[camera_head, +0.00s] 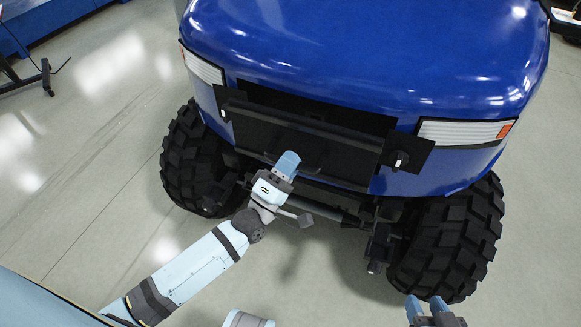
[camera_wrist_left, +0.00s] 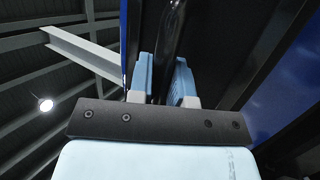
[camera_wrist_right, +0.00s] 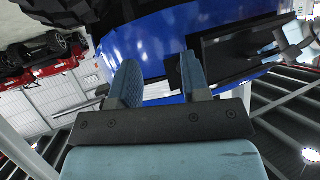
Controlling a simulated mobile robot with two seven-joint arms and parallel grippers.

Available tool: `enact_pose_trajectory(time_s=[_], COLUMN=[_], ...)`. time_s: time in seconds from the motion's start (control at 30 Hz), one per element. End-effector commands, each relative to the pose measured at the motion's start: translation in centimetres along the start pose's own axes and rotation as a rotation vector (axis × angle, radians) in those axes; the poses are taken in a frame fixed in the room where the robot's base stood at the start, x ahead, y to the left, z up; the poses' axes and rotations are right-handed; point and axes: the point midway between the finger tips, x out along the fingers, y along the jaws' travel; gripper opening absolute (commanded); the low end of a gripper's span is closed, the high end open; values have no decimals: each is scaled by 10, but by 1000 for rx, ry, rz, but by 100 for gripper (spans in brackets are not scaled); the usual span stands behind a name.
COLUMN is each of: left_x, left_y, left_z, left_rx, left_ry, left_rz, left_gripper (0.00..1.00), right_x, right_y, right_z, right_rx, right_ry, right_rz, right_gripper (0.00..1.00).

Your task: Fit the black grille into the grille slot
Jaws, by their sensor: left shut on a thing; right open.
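The black grille (camera_head: 345,150) is a wide dark panel across the front of the blue vehicle, with a bar handle on its face. My left gripper (camera_head: 287,163) is shut on that handle in the head view. In the left wrist view the black bar (camera_wrist_left: 173,45) runs between the fingers (camera_wrist_left: 165,82). The grille slot (camera_head: 285,103) shows as a dark opening above the panel, between the headlights. The panel hides its lower part, and I cannot tell how deep the panel sits. My right gripper (camera_head: 427,303) is open and empty, low at the right; its fingers (camera_wrist_right: 160,78) are apart.
The blue hood (camera_head: 360,45) rises behind the grille. Headlights (camera_head: 465,131) flank it, and the side plates overlap close to them. Large black tyres (camera_head: 455,235) stand on both sides below. The floor (camera_head: 90,150) at the left is clear.

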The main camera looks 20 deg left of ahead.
Motion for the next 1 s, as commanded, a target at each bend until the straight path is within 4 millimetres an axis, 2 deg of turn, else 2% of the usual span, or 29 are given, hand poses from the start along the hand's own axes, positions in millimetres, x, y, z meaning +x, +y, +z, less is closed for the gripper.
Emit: enact_pose_trajectory(time_s=[0.37, 1.0], left_x=[-1, 44], left_y=[-1, -26], left_z=[0, -11], left_rx=[7, 8], left_ry=[2, 2], left_rz=[28, 32], left_gripper=[0, 0], right_x=[3, 5], right_y=[-2, -14], right_z=[-2, -28], right_rx=[3, 11], right_ry=[28, 146], right_rz=[-9, -48], right_gripper=[43, 43])
